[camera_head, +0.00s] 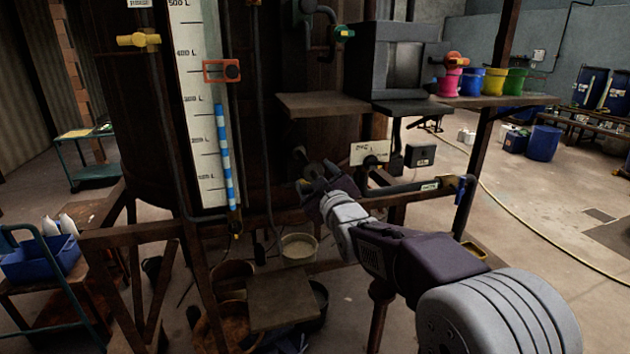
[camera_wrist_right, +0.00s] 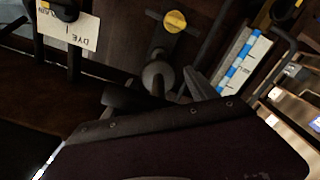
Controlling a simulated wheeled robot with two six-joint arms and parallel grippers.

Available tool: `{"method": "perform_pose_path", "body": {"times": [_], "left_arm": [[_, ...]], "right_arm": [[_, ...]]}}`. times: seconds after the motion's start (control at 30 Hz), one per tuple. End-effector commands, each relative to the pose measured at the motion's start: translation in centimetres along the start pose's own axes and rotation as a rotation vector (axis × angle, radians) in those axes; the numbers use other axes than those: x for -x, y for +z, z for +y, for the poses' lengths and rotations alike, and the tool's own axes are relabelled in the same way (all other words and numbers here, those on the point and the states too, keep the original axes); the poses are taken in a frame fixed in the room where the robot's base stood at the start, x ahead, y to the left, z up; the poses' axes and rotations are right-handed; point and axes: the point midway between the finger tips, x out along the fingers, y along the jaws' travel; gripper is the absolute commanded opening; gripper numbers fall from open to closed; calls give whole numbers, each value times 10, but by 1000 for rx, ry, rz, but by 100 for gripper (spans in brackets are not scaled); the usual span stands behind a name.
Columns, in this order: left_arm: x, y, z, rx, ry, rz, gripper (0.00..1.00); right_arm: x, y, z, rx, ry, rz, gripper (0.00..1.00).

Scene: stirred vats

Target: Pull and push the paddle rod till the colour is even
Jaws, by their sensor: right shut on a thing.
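The tall rust-brown vat (camera_head: 140,110) stands at centre left in the head view. My right gripper (camera_head: 318,190) reaches in from the lower right to the vat's front. In the right wrist view, my right gripper (camera_wrist_right: 160,95) is shut on the paddle rod (camera_wrist_right: 158,74), whose rounded grey part shows between the fingers. My left gripper is not in view.
A level gauge (camera_head: 190,60) with a blue-and-white striped column (camera_head: 224,160) is on the vat. A shelf (camera_head: 500,99) with coloured buckets stands to the right. A dye sign (camera_wrist_right: 68,27) hangs near the gripper. Containers sit below, and a hose (camera_head: 530,228) lies on open floor.

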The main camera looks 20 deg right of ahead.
Motion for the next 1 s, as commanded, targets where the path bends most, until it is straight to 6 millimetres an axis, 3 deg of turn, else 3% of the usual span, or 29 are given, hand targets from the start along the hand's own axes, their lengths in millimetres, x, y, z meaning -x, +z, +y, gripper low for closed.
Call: {"method": "perform_pose_path", "body": {"times": [0.03,0.07,0.1,0.47,1.0], "left_arm": [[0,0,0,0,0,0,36],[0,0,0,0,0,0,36],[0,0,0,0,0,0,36],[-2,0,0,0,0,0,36],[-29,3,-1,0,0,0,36]], "right_arm": [[0,2,0,-18,1,-4,0],[0,2,0,-18,1,-4,72],[0,2,0,-18,1,-4,82],[3,2,-1,-10,0,-2,82],[83,2,0,-12,2,-2,82]]}}
